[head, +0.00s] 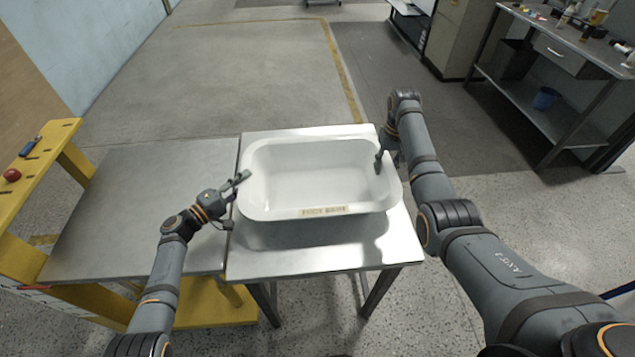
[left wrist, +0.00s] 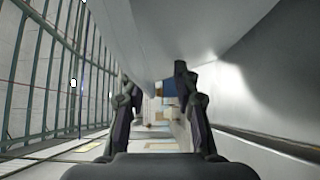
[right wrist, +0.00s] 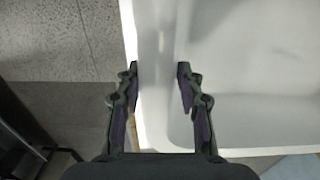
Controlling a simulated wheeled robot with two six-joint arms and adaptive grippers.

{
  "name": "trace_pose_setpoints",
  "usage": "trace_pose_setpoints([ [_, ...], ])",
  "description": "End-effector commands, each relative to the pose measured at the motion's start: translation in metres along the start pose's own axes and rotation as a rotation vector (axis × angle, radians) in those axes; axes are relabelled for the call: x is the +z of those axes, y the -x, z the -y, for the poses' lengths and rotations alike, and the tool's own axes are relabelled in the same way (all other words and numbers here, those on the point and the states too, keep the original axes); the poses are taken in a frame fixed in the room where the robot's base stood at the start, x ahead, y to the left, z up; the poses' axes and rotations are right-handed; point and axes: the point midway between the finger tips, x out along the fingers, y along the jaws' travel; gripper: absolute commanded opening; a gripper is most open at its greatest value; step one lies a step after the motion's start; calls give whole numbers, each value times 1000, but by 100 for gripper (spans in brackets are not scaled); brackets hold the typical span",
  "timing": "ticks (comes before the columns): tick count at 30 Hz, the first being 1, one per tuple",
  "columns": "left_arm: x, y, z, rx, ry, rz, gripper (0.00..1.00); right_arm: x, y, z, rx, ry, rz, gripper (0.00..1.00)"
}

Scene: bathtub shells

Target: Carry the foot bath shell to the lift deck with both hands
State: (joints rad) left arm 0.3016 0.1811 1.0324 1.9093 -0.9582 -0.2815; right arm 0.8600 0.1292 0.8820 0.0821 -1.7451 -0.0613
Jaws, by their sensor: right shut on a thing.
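The foot bath shell (head: 318,175), a white tub with a label on its near side, rests upright on a steel table (head: 300,262). The lift deck (head: 135,205) is the bare grey plate left of that table, above yellow framework. My right gripper (head: 380,160) is shut on the shell's right rim; in the right wrist view the rim (right wrist: 158,70) lies between the fingers (right wrist: 158,82). My left gripper (head: 236,202) is open at the shell's left end, fingers spread. In the left wrist view the pale shell (left wrist: 175,40) fills the top above its fingers (left wrist: 155,90); contact is unclear.
A yellow stand (head: 50,150) with a red ball-like part (head: 12,175) borders the deck's left side. A cluttered workbench (head: 570,50) and a cabinet (head: 458,38) stand at the back right. The floor behind the table is clear.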

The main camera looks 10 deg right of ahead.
Motion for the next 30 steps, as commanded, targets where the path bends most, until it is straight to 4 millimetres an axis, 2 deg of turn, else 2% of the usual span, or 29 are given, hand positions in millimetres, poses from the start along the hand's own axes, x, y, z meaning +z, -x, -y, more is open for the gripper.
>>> trace_pose_setpoints([
  [3, 2, -2, -1, 5, 4, 5, 0, 0, 0, 3, -6, 5, 0, 0],
  [17, 5, -3, -5, 9, 8, 10, 0, -1, 4, 6, -12, 9, -2, 0],
  [20, 5, -3, -12, 10, 8, 11, 0, -1, 10, 7, -13, 9, -2, 0],
  [30, 4, -4, -52, 13, 6, 11, 0, 0, 48, 7, -14, 9, 0, 0],
])
